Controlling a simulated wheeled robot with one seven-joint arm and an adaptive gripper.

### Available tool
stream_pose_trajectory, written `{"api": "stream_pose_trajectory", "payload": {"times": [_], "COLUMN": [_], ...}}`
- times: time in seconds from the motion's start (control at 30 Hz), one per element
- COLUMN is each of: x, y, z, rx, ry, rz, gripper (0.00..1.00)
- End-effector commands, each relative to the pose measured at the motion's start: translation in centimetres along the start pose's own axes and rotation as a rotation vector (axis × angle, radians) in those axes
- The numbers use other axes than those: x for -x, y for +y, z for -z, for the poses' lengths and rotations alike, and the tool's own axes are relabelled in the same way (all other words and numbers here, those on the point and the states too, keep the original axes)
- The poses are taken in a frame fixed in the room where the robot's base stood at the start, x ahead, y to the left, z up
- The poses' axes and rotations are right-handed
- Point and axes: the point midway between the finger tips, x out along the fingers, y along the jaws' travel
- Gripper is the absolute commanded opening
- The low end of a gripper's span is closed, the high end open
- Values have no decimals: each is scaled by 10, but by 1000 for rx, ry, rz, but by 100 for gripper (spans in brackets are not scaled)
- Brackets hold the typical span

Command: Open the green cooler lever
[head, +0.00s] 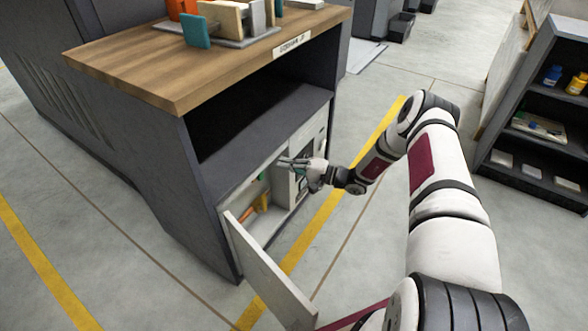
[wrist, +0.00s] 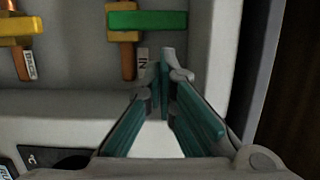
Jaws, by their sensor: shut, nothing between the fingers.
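The green lever (wrist: 150,20) shows at the top of the wrist view, lying crosswise over an orange-yellow fitting (wrist: 126,52) with a white tag reading "IN". In the head view, a small green part (head: 262,176) is visible inside the open compartment, and I cannot make out its shape. My gripper (wrist: 166,62) is shut and empty, its teal-padded fingers together. Its tips appear just below the lever's right half in the wrist view, with no clear contact. In the head view, my gripper (head: 284,161) is at the compartment opening.
A yellow lever (wrist: 16,26) on another tagged fitting is left of the green one. The compartment door (head: 268,276) hangs open toward the front. A pale wall (wrist: 208,60) borders the compartment's right side. A wooden top (head: 150,75) overhangs the cabinet. A shelf (head: 545,150) stands at right.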

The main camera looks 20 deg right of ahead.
Motion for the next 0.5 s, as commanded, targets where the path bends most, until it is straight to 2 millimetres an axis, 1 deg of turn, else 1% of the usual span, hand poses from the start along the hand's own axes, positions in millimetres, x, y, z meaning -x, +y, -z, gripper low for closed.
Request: {"api": "stream_pose_trajectory", "payload": {"times": [0.03, 0.2, 0.33, 0.5], "x": [-10, -32, -42, -46], "y": [2, 2, 1, 0], "z": [-1, 0, 0, 0], "rx": [2, 1, 0, 0], "ry": [-3, -2, -1, 0], "rz": [0, -1, -1, -1], "gripper": [0, 0, 0, 0]}}
